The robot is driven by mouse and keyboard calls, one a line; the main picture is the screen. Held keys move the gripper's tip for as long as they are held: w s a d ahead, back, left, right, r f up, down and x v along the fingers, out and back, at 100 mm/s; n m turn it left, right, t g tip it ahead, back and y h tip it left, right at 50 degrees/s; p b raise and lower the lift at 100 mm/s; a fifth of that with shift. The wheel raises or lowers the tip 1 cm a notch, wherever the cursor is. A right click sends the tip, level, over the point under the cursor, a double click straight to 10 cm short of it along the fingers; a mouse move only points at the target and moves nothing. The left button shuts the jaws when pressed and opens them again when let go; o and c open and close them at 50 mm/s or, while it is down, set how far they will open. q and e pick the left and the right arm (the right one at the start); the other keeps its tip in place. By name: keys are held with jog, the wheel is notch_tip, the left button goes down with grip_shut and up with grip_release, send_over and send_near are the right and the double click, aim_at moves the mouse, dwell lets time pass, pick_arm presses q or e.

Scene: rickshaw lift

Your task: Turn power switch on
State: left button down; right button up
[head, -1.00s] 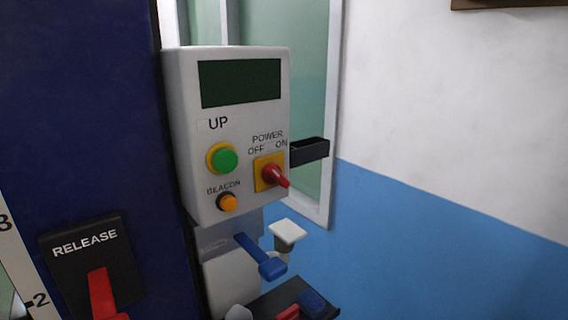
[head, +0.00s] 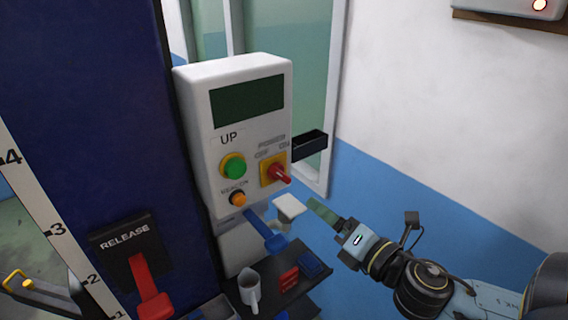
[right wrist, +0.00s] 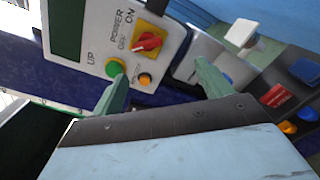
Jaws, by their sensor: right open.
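The power switch (head: 277,171) is a red rotary knob on a yellow square plate, on the front of a white control box (head: 203,113), below the words POWER, OFF and ON. It also shows in the right wrist view (right wrist: 147,42), at the top. In the head view the knob's handle points to the lower right. My right gripper (head: 318,208) is to the right of and below the switch, apart from it. In the right wrist view its two green fingers (right wrist: 160,75) are spread and empty, with the box beyond them. My left gripper is in neither view.
A green UP button (head: 235,168) and an orange beacon button (head: 238,198) sit left of the switch. A blue lever (head: 266,231) is below the box. A red RELEASE lever (head: 147,287) is at lower left.

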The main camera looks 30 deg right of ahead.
jog(key=r, duration=0.2)
jog(key=b, duration=0.4)
send_near(284, 177)
jog(key=w, duration=0.2)
jog(key=w+b, duration=0.1)
jog(key=b, duration=0.1)
jog(key=w+b, duration=0.1)
jog(key=b, duration=0.2)
jog(key=shift+w+f+n+y, duration=0.3)
jog(key=shift+w+f, duration=0.1)
jog(key=w, duration=0.1)
jog(key=w+p, duration=0.1)
jog(key=w, duration=0.2)
jog(key=shift+w+a+r, duration=0.15)
jog(key=shift+a+r, duration=0.05)
jog(key=shift+r, duration=0.1)
jog(key=shift+w+f, duration=0.1)
jog(key=shift+w, duration=0.4)
jog(key=shift+c, duration=0.2)
jog(key=c, duration=0.9)
